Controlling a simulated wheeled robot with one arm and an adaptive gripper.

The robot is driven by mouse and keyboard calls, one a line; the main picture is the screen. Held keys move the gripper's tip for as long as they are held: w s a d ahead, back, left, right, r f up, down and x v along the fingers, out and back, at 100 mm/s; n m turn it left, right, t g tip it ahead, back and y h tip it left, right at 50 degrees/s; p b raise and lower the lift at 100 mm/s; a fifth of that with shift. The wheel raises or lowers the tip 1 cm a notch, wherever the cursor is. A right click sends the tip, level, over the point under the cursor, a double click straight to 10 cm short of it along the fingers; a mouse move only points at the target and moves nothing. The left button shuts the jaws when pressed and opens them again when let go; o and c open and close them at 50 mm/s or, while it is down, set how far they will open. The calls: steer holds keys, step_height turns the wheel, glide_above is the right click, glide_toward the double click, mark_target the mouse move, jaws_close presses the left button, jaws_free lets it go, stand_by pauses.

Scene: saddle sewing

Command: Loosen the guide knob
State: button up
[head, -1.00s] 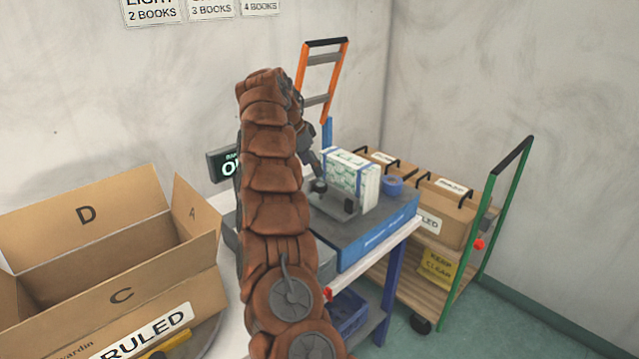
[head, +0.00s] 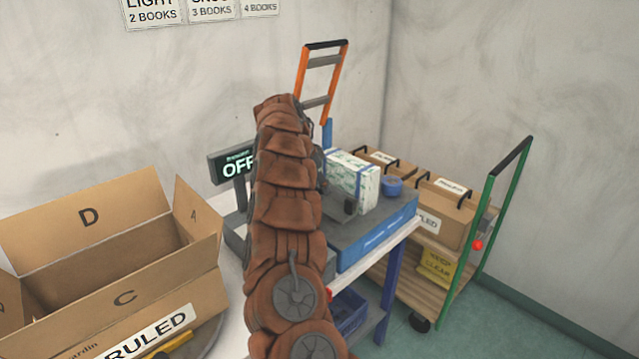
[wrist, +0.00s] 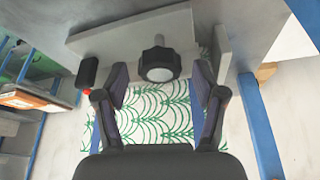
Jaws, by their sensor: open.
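The guide knob (wrist: 160,65) shows in the wrist view as a dark lobed knob with a pale round face, on a threaded rod from a grey guide plate (wrist: 140,32). My gripper (wrist: 160,83) is open, with one finger on each side of the knob and a gap on both sides. I see nothing held between the fingers. A stack with a green scale pattern (wrist: 158,120) lies behind the fingers. In the head view the white-and-green stack (head: 352,178) stands on the blue-edged bench machine (head: 375,240). There my arm hides the gripper and most of the guide.
A display reading OFF (head: 236,165) stands left of my arm. An open carton (head: 120,270) fills the left. A green-handled cart (head: 455,262) with boxes stands at the right. Bare floor lies front right.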

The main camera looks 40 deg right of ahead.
steer(key=c, duration=1.1)
steer(key=shift+c, duration=0.2)
steer(key=shift+f+b, duration=0.1)
steer(key=shift+b, duration=0.25)
